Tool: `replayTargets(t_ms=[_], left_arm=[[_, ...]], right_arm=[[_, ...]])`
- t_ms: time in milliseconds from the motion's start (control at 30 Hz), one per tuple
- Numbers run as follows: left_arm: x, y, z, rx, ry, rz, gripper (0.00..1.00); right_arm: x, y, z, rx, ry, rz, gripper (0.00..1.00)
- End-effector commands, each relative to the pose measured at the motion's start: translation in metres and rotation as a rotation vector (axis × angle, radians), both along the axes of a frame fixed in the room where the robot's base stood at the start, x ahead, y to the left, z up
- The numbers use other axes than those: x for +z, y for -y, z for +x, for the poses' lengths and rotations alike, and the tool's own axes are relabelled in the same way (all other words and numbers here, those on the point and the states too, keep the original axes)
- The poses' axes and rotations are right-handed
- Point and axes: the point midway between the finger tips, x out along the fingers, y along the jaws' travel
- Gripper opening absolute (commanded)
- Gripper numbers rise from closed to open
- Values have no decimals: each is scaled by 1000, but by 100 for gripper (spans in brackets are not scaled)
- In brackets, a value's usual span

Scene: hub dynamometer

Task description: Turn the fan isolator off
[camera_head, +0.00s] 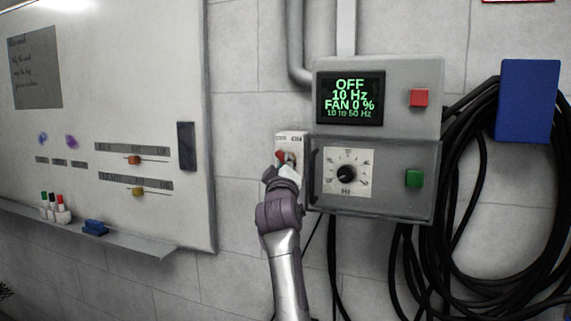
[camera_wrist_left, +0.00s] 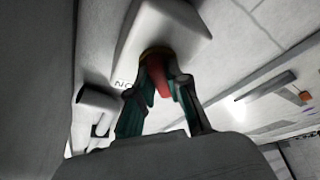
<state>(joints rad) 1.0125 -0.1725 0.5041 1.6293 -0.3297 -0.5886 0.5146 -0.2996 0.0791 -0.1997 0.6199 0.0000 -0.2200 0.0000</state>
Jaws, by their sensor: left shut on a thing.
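The fan isolator (camera_head: 289,137) is a small pale box on the wall, left of the grey control box. Its red handle (camera_head: 281,155) shows just above my left gripper (camera_head: 285,166). In the left wrist view the red handle (camera_wrist_left: 155,75) sits between the two fingers of my left gripper (camera_wrist_left: 160,88), which is shut on it. The isolator's pale housing (camera_wrist_left: 160,28) fills the top of that view. The gripper hides the lower part of the isolator in the head view. My right gripper is not in view.
The grey control box (camera_head: 425,155) carries a display (camera_head: 350,98) reading OFF, 10 Hz, FAN 0 %, a dial (camera_head: 347,173), a red button (camera_head: 418,98) and a green button (camera_head: 413,178). Black cables (camera_head: 470,200) hang at right. A whiteboard (camera_head: 100,90) is at left.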

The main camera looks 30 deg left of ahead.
Motion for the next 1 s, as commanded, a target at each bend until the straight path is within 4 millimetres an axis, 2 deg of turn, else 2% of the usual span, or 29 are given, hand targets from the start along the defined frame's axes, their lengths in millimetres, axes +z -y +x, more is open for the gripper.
replayTargets(t_ms=[267,300,400,433,767,1000], left_arm=[[0,0,0,-2,1,-4,0],[0,0,0,-1,2,-3,23],[0,0,0,-1,1,-3,40],[0,0,0,-1,1,-3,42],[-1,2,-3,-1,1,0,42],[-11,20,-33,-1,2,-1,42]], right_arm=[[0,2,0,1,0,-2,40],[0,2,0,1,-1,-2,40],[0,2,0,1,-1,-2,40],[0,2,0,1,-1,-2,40],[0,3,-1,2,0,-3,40],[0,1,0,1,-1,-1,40]])
